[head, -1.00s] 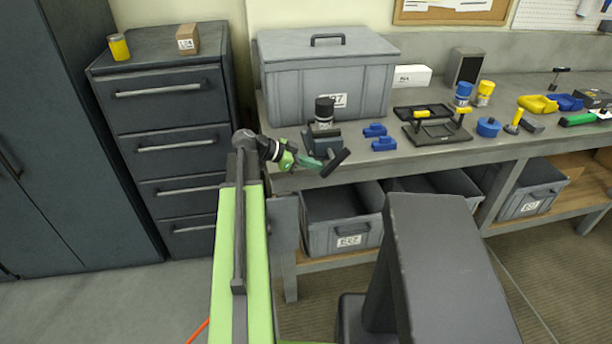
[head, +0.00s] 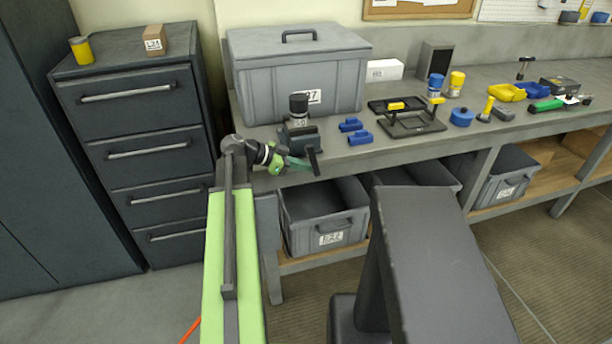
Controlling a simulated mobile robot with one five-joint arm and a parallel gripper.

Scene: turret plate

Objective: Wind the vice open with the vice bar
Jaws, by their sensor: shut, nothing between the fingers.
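The grey vice (head: 298,138) sits at the front edge of the workbench, with a dark cylindrical object with a pale label (head: 299,106) on or just behind it. The dark vice bar (head: 313,163) is at the vice's front, over the bench edge, and stands nearly upright in the picture. My green gripper (head: 301,164) is shut and empty, just left of the bar at about its mid-height. The tips are small and partly merge with the bar, so I cannot tell whether they touch it. The vice's jaw gap is too small to make out.
A black tray frame (head: 412,124) is further right. An open grey crate (head: 324,215) sits below the bench edge. A drawer cabinet (head: 140,150) stands left.

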